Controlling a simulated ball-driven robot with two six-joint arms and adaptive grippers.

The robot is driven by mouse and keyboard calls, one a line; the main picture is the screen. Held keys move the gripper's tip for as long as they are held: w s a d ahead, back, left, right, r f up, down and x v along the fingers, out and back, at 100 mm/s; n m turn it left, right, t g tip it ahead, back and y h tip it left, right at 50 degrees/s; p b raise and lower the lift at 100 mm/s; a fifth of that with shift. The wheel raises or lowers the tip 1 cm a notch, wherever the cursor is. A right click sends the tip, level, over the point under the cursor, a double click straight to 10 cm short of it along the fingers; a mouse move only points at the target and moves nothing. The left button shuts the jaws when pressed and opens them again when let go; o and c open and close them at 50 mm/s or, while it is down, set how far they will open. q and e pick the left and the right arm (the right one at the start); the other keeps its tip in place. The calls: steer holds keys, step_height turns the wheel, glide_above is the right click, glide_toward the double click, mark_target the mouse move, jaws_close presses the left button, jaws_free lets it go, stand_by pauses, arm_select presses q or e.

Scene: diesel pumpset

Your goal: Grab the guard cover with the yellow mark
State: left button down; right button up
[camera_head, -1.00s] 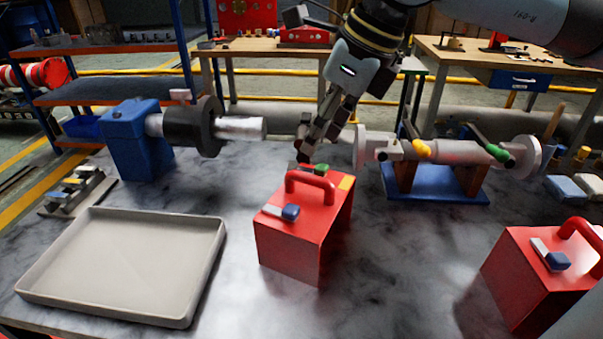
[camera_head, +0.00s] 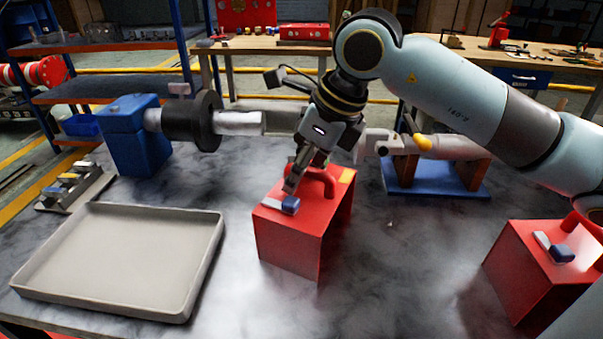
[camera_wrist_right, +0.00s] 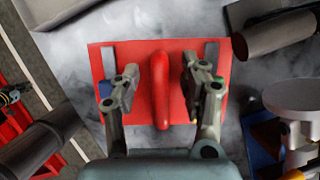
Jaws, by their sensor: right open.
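The red guard cover (camera_head: 287,240) stands on the table in the middle of the head view, with a yellow mark (camera_head: 347,175) at a top corner, a grey-and-blue piece (camera_head: 290,205) at the front and a red arched handle (camera_head: 325,180) on top. My right gripper (camera_head: 297,183) is low over its top. Contact cannot be told. My left gripper is not in view.
A second red cover (camera_head: 530,265) with a blue mark stands at the right. A grey tray (camera_head: 120,260) lies at the left. A blue pump block with a shaft (camera_head: 135,140) and a blue-based unit (camera_head: 435,180) stand behind. The table's front middle is clear.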

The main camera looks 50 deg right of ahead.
steer(key=shift+c, duration=0.2)
jaws_close()
steer(key=shift+w+r, duration=0.1)
steer(key=shift+r, duration=0.05)
stand_by(0.4)
